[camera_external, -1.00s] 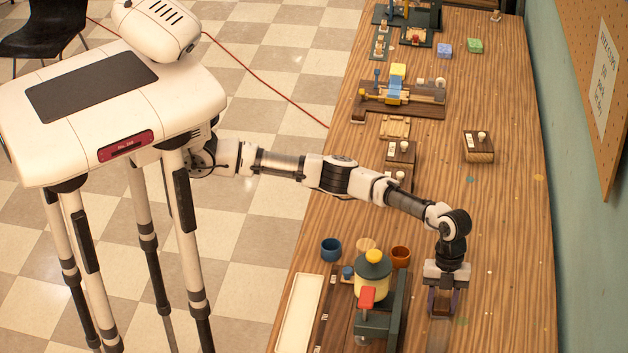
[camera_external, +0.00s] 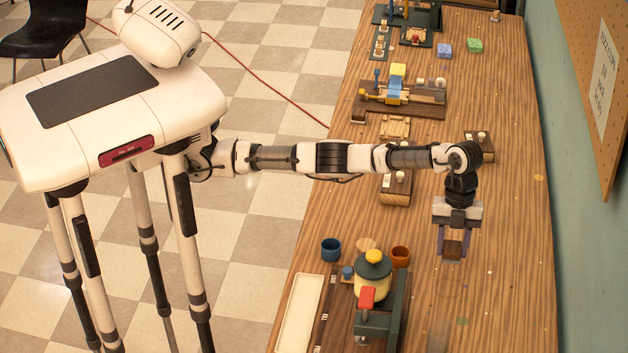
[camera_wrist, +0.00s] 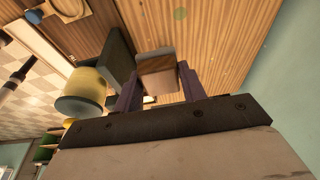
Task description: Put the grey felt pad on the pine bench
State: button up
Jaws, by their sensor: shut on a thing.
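My gripper (camera_external: 453,248) is shut on a small brown block and hangs over the right half of the pine bench (camera_external: 505,235). In the wrist view the block (camera_wrist: 157,76) sits between the purple fingers (camera_wrist: 160,90), with a wood-brown part and a pale grey part. I cannot tell whether it is the grey felt pad. A gap shows between the block and the bench top.
A green-and-yellow device with a red handle (camera_external: 372,290) stands left of my gripper, with blue (camera_external: 331,249) and orange-brown cups (camera_external: 400,256) nearby. The bench is bare right of my gripper.

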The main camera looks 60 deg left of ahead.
jog(key=shift+r, duration=0.5)
jog(key=shift+w, duration=0.1)
jog(key=w+a+r+n+t+b, duration=0.1)
jog(key=w+a+n, duration=0.1)
jog(key=w+a, duration=1.3)
jog(key=w+a+n+b, duration=0.1)
jog(key=w+a+n, duration=0.2)
jog(key=w+a, duration=1.2)
jog(key=n+t, duration=0.1)
jog(key=n, duration=0.3)
send_over(357, 135)
jog(key=a, duration=0.1)
jog(key=shift+h, duration=0.5)
notch_tip(357, 135, down, 21)
jog(key=shift+r+b, duration=0.1)
jog(key=shift+b, duration=0.55)
